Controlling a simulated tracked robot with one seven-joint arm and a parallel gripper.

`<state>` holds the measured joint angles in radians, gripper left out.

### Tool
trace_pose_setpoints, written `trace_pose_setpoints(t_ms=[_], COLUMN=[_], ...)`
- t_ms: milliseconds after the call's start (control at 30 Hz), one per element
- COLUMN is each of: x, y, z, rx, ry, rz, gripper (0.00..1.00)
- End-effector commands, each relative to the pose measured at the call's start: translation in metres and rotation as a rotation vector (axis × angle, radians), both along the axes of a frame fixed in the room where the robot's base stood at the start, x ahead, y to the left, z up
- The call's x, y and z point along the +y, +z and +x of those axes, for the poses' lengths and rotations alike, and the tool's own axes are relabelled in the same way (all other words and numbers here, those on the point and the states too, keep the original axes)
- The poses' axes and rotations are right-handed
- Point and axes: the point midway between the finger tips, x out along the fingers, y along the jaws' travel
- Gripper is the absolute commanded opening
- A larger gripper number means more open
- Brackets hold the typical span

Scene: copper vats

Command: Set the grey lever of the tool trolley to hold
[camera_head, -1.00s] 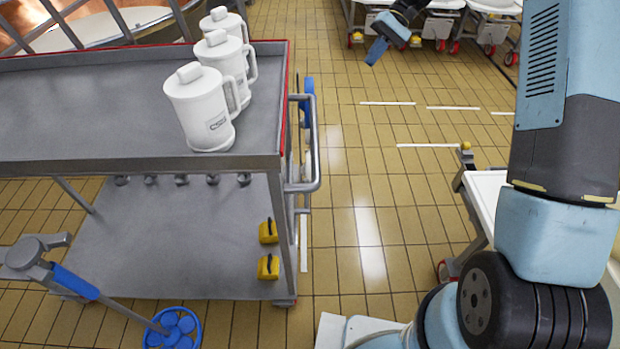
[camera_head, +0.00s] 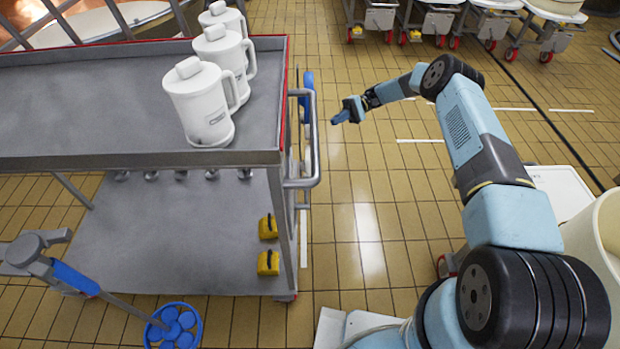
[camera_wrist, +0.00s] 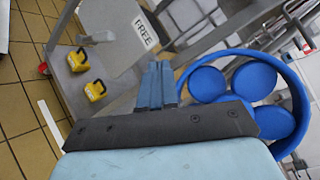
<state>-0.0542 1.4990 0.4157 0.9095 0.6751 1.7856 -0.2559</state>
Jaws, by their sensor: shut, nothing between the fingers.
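The tool trolley (camera_head: 100,160) stands at left in the head view, its right end facing my gripper. My gripper (camera_head: 337,117) is shut and empty, in the air right of that end, apart from it. In the wrist view its blue fingers (camera_wrist: 157,68) point at the trolley end. There a pale plate (camera_wrist: 125,25) carries the word FREE. A short light-grey piece (camera_wrist: 96,38), likely the grey lever, sticks out beside the plate, left of the word. I cannot tell its setting for certain. The head view does not show the lever or plate clearly.
White jugs (camera_head: 200,105) stand on the trolley top. Yellow blocks (camera_head: 268,262) sit on its lower shelf. A grey push handle (camera_head: 315,150) juts from the right end. A large blue ring with discs (camera_wrist: 297,100) is right of my fingers. Tiled floor (camera_head: 385,235) is open between trolley and arm.

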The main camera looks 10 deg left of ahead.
Motion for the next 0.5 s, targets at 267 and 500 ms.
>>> trace_pose_setpoints(t_ms=[267, 500], x=[0.001, -0.007], y=[-0.096, -0.166], z=[-0.023, -0.051], rx=[0.141, 0.235], ry=[-0.049, -0.101], rz=[0.133, 0.231], gripper=[0.00, 0.00])
